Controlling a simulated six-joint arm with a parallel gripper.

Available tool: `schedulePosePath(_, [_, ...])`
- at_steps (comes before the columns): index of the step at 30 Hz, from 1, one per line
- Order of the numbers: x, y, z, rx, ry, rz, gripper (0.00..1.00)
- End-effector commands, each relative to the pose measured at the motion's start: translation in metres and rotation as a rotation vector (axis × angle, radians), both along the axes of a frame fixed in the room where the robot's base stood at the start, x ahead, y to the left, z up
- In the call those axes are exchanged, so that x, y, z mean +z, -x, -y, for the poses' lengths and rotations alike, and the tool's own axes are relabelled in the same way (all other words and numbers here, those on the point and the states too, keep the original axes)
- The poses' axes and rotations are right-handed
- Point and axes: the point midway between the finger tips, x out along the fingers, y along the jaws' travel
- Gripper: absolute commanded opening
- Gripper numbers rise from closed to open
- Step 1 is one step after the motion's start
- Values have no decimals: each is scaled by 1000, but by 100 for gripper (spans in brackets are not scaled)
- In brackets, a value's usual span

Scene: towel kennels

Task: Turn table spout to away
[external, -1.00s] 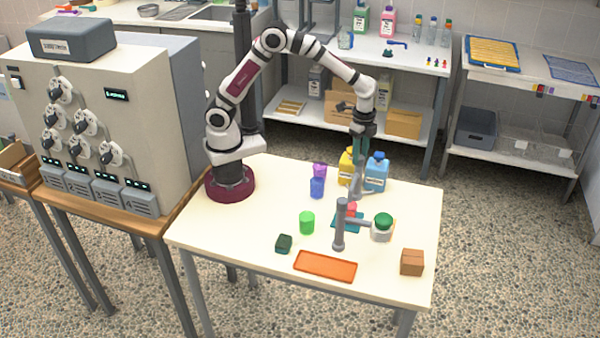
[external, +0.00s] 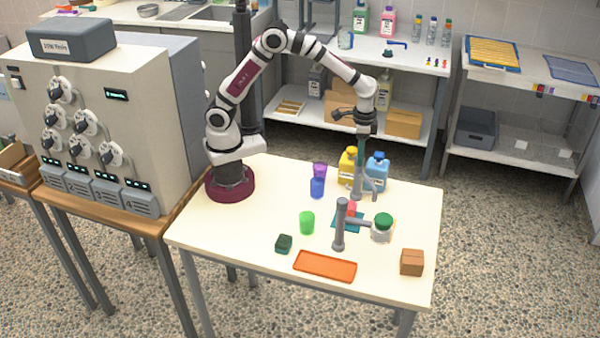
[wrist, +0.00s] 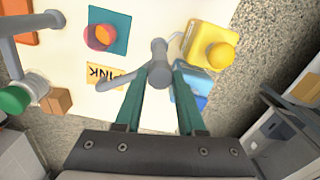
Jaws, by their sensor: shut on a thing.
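A grey spout (external: 357,184) on an upright post stands near the table's back edge. Its side arm points right in the external view. In the wrist view the spout (wrist: 157,73) has its arm reaching to the lower left, over a label. My gripper (wrist: 158,68), with two green fingers, is shut on the post's top from both sides. In the external view my gripper (external: 359,160) comes straight down onto it. A second grey spout (external: 340,228) stands nearer the front, its arm pointing right towards a green-lidded jar (external: 382,229).
A yellow bottle (external: 348,164) and a blue bottle (external: 377,174) stand close by. Purple and blue cups (external: 317,187) are to the left. A red item (wrist: 100,37) sits on a teal mat (wrist: 122,20). A green cup, orange tray (external: 325,266) and brown box (external: 412,262) are further forward.

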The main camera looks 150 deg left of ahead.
Motion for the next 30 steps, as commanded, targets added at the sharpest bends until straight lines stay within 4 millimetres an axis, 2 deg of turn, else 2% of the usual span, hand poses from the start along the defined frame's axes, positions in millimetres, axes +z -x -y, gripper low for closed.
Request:
schedulePosePath(18, [1,0,-1,570,-1,2,0])
schedulePosePath(30, [1,0,-1,835,-1,1,0])
